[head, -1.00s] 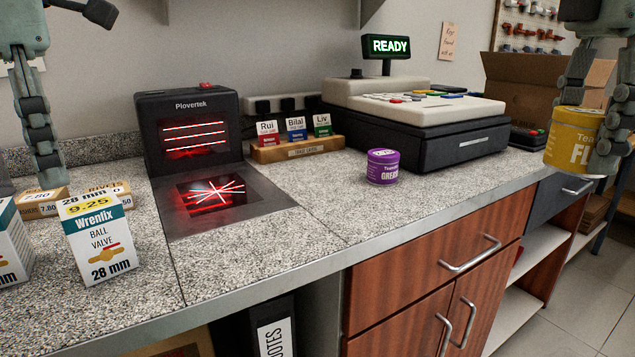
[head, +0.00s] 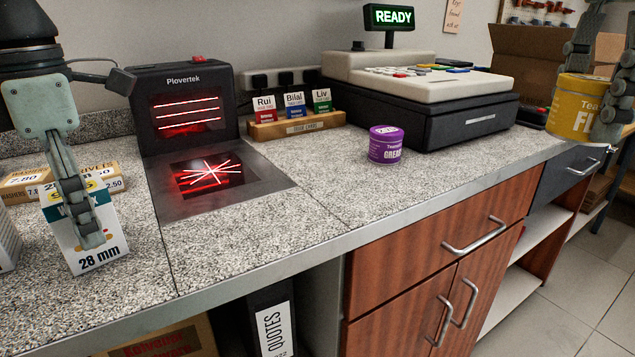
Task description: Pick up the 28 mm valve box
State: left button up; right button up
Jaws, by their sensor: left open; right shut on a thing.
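The 28 mm valve box (head: 98,258), white with a teal band and a yellow label on top, stands upright on the counter at the left. My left gripper (head: 88,240) is open, in front of and over the box, and its fingers hide much of the front face. I cannot tell whether it touches the box. My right gripper (head: 606,128) is shut on a yellow tin (head: 570,108) at the right, held up near the counter's right end.
Another white box (head: 8,245) stands close at the left edge. Cardboard boxes (head: 105,177) lie behind the valve box. A scanner (head: 190,90), card holder (head: 296,126), purple tin (head: 385,144) and till (head: 420,110) stand further right. The front middle counter is clear.

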pick_arm(q)
notch_tip(320, 180, down, 2)
jog(key=shift+c, duration=0.2)
jog(key=shift+w+r, duration=0.1)
jog(key=c, duration=1.6)
jog(key=shift+c, duration=0.2)
